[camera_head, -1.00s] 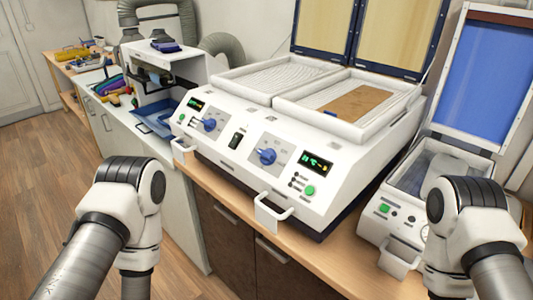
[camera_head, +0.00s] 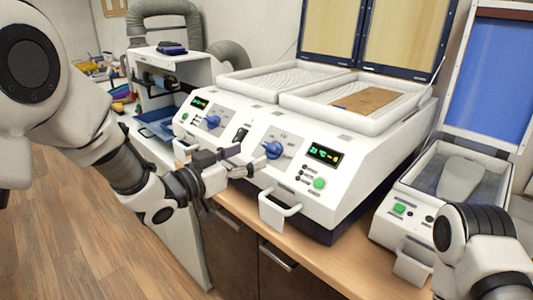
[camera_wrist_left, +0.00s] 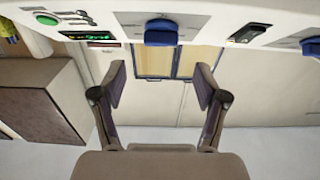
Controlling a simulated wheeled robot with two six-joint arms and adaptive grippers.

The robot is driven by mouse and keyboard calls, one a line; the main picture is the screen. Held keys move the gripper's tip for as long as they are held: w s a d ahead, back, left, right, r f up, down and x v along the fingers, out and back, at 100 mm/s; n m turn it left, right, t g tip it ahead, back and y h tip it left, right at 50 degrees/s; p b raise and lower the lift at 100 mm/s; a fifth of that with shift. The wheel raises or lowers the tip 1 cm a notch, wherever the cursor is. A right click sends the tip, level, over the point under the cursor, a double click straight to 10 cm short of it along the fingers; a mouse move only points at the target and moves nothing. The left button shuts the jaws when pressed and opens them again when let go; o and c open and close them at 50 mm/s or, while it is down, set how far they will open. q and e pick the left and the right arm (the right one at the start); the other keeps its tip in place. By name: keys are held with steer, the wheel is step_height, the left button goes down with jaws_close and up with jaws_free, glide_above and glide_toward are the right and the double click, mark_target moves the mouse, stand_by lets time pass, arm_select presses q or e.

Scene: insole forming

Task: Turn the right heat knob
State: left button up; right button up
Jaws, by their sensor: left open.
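The right heat knob (camera_head: 272,149) is blue, on the white front panel of the forming machine (camera_head: 345,195), left of a lit green display (camera_head: 325,154). The same knob (camera_wrist_left: 161,33) shows in the left wrist view, at the top, roughly centred beyond the fingers. My left gripper (camera_head: 246,161) is open and empty, in front of the panel, left of and slightly below the right knob, apart from it in the wrist view. Its two fingers frame bare space (camera_wrist_left: 160,76). My right gripper is out of view.
A left blue knob (camera_head: 212,121) and a black switch (camera_head: 240,134) sit left of the right knob. A white handle (camera_head: 278,209) juts out below the panel. A second machine with a blue lid (camera_head: 492,75) stands at right. Open floor lies at left.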

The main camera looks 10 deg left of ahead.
mark_target(269, 147)
arm_select(q)
steer(key=p+x, duration=0.1)
steer(key=x, duration=0.5)
steer(key=shift+w+d+f, duration=0.1)
steer(key=shift+w+d, duration=0.15)
steer(key=shift+d, duration=0.05)
steer(key=shift+a, duration=0.1)
steer(key=c, duration=1.2)
steer(key=shift+o, duration=0.2)
